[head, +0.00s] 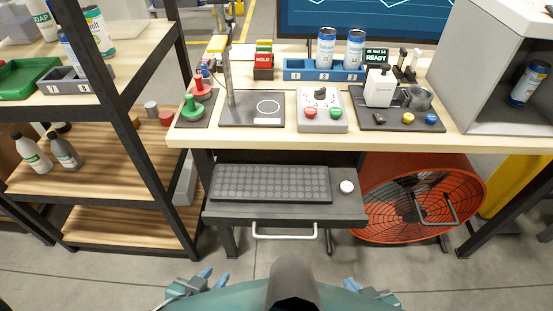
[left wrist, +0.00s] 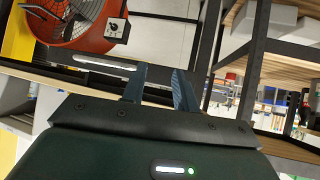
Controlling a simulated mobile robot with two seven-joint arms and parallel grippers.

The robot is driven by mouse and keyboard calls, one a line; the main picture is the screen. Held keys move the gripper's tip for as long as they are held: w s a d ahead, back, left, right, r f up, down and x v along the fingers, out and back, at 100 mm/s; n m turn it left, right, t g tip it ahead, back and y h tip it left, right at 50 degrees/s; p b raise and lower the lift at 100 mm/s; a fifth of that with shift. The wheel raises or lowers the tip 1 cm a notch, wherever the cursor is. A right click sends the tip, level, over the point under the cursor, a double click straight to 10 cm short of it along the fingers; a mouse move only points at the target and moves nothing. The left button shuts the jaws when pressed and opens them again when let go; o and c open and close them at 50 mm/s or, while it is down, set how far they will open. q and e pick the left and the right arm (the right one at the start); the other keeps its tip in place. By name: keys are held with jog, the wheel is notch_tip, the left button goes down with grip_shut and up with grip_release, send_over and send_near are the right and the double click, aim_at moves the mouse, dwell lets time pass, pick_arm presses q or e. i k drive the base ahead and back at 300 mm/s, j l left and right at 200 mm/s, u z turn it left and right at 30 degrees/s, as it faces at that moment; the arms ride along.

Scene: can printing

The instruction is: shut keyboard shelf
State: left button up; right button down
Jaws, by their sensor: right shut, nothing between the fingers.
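The keyboard shelf (head: 215,212) is pulled out below the workbench top. It carries a dark keyboard (head: 270,183) and a round white object (head: 347,187) to its right. A pale bar handle (head: 284,234) runs along the shelf's front edge. My left gripper (head: 214,278) is at the bottom of the head view, in front of the shelf and apart from it. Its two fingers (left wrist: 159,88) stand apart and empty in the left wrist view. My right gripper (head: 372,291) is low at right, shut and empty, also apart from the shelf.
An orange fan (head: 420,196) stands under the bench right of the shelf. A black-framed rack (head: 150,140) with wooden shelves stands at left. The bench top (head: 400,142) holds a control panel (head: 321,110) and other devices. Floor in front of the handle is clear.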

aim_at(254, 188)
jog(key=k, duration=0.1)
jog(key=k+l+u, duration=0.1)
jog(key=l+u, duration=0.3)
jog(key=k+l+u, duration=0.15)
jog(key=u, duration=0.25)
jog(key=k+l+u, duration=0.2)
jog(key=u, duration=0.15)
